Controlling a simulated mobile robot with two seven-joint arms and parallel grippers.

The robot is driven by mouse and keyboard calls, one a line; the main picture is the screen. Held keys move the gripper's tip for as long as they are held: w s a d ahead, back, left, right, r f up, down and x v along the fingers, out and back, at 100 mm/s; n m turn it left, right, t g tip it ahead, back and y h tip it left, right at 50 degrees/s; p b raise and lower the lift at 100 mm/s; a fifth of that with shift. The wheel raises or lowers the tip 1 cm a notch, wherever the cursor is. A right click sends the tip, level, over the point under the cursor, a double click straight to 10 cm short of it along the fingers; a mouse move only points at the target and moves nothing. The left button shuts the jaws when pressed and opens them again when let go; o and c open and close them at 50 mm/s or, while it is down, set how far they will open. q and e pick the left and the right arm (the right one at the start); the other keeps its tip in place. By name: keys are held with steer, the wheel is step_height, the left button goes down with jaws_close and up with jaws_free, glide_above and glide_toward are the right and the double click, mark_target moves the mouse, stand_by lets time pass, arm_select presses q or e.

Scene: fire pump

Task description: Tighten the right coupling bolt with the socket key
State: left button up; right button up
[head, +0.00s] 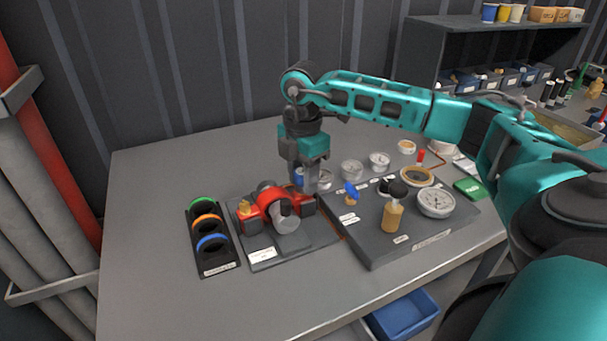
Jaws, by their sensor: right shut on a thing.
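The pump with a red coupling (270,203) sits on a dark base plate left of the middle of the table. A brass-coloured bolt (244,208) shows on the coupling's left side. My right gripper (308,187) points down at the right end of the coupling, with its jaws shut. A small blue part (299,178) shows at the fingers. I take it to be the socket key, mostly hidden by the gripper. The right coupling bolt is hidden behind the fingers, so I cannot tell whether the key touches it. My left gripper is out of view.
A black rack (218,258) with green, orange and blue rings stands left of the pump. The table's left and front areas are clear.

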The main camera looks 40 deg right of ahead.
steer(key=shift+a, duration=0.15)
steer(key=shift+r+m+p, duration=0.15)
steer(key=shift+m+p, duration=0.45)
steer(key=shift+m, duration=0.4)
steer(key=shift+m+p, duration=0.3)
steer(key=shift+m, duration=0.9)
steer(key=shift+m+p, duration=0.4)
steer(key=shift+m, duration=0.5)
steer(key=m, duration=0.2)
steer(key=shift+m, duration=0.4)
